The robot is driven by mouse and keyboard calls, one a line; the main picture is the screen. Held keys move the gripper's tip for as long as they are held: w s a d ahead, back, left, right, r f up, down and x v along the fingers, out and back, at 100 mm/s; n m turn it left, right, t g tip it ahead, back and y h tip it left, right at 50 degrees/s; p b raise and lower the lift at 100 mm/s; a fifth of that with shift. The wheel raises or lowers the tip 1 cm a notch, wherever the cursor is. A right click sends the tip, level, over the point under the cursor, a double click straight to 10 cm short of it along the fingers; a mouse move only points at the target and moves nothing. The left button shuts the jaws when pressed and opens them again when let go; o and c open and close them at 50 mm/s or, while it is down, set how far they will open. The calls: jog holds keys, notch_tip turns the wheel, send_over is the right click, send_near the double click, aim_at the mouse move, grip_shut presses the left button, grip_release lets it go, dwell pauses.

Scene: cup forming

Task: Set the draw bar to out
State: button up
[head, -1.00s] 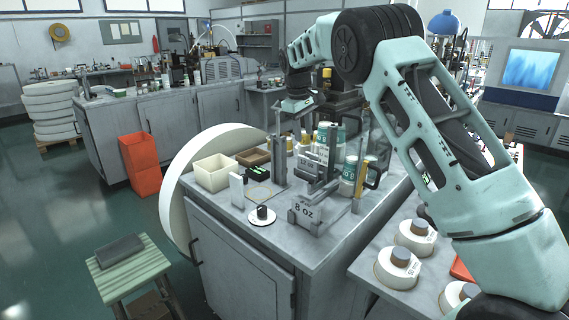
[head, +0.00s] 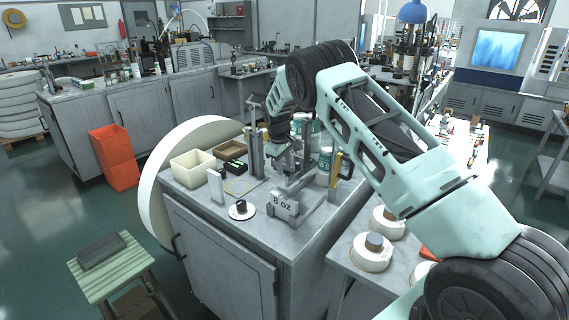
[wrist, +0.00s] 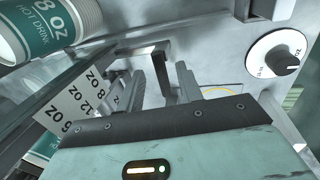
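My gripper (head: 283,168) is down at the metal fixture on the grey bench, pointing at its top. In the wrist view my two fingers (wrist: 161,88) are apart with a gap between them. A grey bent bar (wrist: 150,48), which looks like the draw bar, lies just beyond the fingertips. I cannot tell whether the fingers touch it or how far out it stands. A size card (wrist: 82,102) lies left of the fingers.
Green-and-white cups (head: 325,165) stand right behind the fixture, close to my wrist; one cup (wrist: 50,28) also shows in the wrist view.

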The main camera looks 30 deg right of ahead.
jog(key=shift+d+f, duration=0.1)
jog(key=shift+f, duration=0.5)
grip_shut()
jog(key=s+a+b, duration=0.1)
jog(key=s+a, duration=0.2)
jog(key=a, duration=0.6)
jog(key=s+a+b, duration=0.2)
jog(key=s+a, duration=0.2)
jog(key=a, duration=0.6)
jog(key=shift+a, duration=0.15)
grip_release()
jog(key=shift+a, duration=0.15)
jog(key=shift+b, duration=0.3)
